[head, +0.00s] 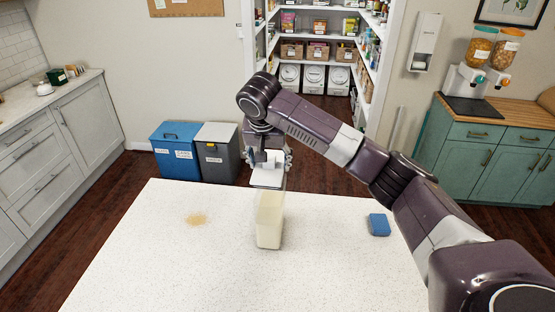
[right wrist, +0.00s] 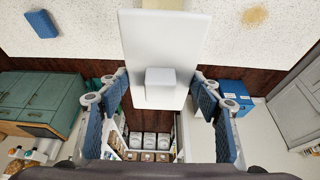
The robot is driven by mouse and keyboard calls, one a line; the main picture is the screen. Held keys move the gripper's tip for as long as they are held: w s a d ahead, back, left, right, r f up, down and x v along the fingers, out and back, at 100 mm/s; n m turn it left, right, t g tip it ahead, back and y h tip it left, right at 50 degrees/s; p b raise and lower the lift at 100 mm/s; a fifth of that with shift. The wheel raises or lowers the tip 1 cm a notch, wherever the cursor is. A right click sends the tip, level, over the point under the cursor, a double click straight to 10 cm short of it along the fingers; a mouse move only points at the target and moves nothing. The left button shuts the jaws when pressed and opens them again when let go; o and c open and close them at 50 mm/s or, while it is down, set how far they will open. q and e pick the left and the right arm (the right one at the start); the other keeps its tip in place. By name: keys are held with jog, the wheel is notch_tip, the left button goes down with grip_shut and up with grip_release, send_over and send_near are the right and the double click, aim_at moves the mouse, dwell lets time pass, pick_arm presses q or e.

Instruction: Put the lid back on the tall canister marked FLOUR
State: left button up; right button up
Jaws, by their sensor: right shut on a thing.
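The tall canister (head: 269,228) stands upright on the white counter, cream-coloured with a paler upper part. No FLOUR marking is readable from here. My right gripper (head: 268,158) is shut on the knob of the white lid (head: 267,179), at the far end of the canister's top. In the right wrist view the lid (right wrist: 163,35) is a broad white slab with its block-shaped knob (right wrist: 160,80) between the fingers. A strip of the canister (right wrist: 168,8) shows past the lid's edge. I cannot tell whether lid and canister touch. My left gripper is out of view.
The white counter (head: 140,255) is mostly clear. A blue sponge (head: 379,225) lies to the right and a tan spill (head: 196,220) to the left. Blue (head: 175,152) and grey (head: 217,153) bins stand beyond the counter, with pantry shelves behind.

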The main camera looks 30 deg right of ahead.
jog(key=shift+s+d+f, duration=0.15)
jog(key=shift+f, duration=2.6)
jog(key=shift+f, duration=0.8)
dwell(0.4)
jog(key=o, duration=1.3)
jog(key=shift+c, duration=0.2)
jog(key=o, duration=0.6)
jog(key=shift+c, duration=0.2)
jog(key=shift+r, duration=0.1)
